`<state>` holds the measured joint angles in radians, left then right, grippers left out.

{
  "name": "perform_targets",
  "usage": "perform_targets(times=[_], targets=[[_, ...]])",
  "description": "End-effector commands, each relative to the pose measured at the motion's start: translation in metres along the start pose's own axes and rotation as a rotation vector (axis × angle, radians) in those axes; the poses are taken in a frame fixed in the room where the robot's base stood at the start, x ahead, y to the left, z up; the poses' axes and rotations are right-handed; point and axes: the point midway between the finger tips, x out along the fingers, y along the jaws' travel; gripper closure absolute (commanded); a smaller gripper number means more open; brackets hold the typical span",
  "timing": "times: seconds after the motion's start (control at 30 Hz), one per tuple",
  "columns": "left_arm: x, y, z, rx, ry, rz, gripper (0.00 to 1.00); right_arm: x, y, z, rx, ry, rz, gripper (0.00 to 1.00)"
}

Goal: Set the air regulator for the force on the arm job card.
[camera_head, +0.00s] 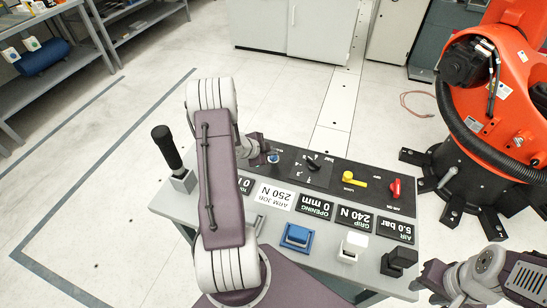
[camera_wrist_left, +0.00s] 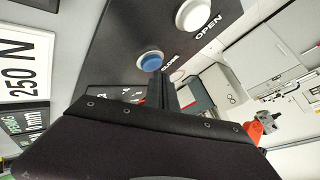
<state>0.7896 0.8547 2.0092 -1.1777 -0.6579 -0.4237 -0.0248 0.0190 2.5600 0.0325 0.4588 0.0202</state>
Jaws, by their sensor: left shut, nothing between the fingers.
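The arm job card (camera_head: 275,196) is white and reads 250 N; it also shows in the left wrist view (camera_wrist_left: 24,66). The air display (camera_head: 396,230) reads 5.0 bar and the grip display (camera_head: 356,218) reads 240 N. A black dial knob (camera_head: 312,164) with a white scale, apparently the air regulator, sits on the dark panel. My left gripper (camera_wrist_left: 162,88) is shut and empty, its tips close to the blue CLOSE button (camera_wrist_left: 151,61); contact is unclear. My right gripper (camera_head: 420,283) is by the console's right front corner, its fingers unclear.
The panel also has a yellow lever (camera_head: 354,178), a red switch (camera_head: 395,188) and a white OPEN button (camera_wrist_left: 194,15). A black joystick (camera_head: 167,147) stands left. Blue (camera_head: 297,236), white (camera_head: 352,246) and black (camera_head: 398,261) blocks line the front. An orange robot (camera_head: 490,90) stands behind right.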

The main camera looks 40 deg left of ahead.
Motion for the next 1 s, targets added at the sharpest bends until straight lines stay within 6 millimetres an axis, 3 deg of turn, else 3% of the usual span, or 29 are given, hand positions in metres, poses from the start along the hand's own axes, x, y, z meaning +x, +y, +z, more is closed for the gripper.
perform_targets(times=[1.0], targets=[[0.0067, 0.0048, 0.0048, 0.001, 0.000, 0.000, 1.00, 0.0070, 0.0001, 0.0007, 0.000, 0.000, 0.000, 0.64]])
